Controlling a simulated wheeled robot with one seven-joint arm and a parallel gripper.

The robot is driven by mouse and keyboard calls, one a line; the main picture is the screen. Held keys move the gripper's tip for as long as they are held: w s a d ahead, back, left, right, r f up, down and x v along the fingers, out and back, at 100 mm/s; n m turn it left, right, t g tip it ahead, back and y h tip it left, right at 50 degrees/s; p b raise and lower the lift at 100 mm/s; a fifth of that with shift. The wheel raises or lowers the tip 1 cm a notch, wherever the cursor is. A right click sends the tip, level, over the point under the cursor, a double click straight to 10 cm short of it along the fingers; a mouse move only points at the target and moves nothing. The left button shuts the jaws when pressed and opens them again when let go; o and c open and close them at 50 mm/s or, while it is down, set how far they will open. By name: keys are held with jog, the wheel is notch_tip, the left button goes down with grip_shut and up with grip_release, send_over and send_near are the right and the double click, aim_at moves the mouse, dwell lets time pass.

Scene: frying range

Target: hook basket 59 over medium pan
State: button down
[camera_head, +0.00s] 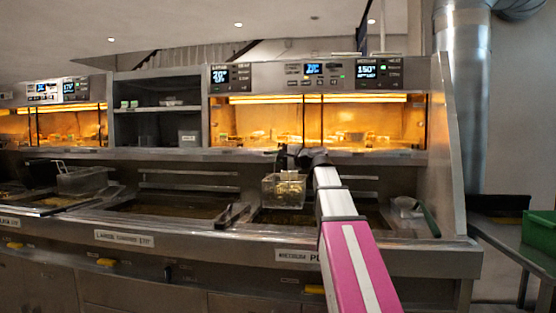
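A wire basket (284,191) with pale yellowish food in it is at the end of my arm. My gripper (285,158) is dark and small, right above the basket's back side, and appears shut on its handle or hook. The fingertips are too small to see clearly. The basket is over the left part of a frying pan well (345,214) with dark oil, whose front label (298,256) is partly hidden by my arm and hard to read. I cannot tell whether the basket touches the pan's rim. No number is readable on the basket.
A larger pan well (175,206) lies to the left, with another basket (82,180) beyond it. Dark-handled tools lie by the pan, at its left (232,214) and right (430,219). Lit heated cabinets (318,122) stand behind. A green crate (539,232) is at far right.

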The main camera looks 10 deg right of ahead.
jog(key=w+d+f, duration=0.2)
jog(key=w+d, duration=0.2)
jog(key=w, duration=0.9)
dwell(0.6)
jog(key=shift+d+f, duration=0.1)
jog(key=shift+f, duration=0.6)
dwell(0.6)
jog(key=c, duration=0.8)
grip_release()
jog(key=shift+c, duration=0.2)
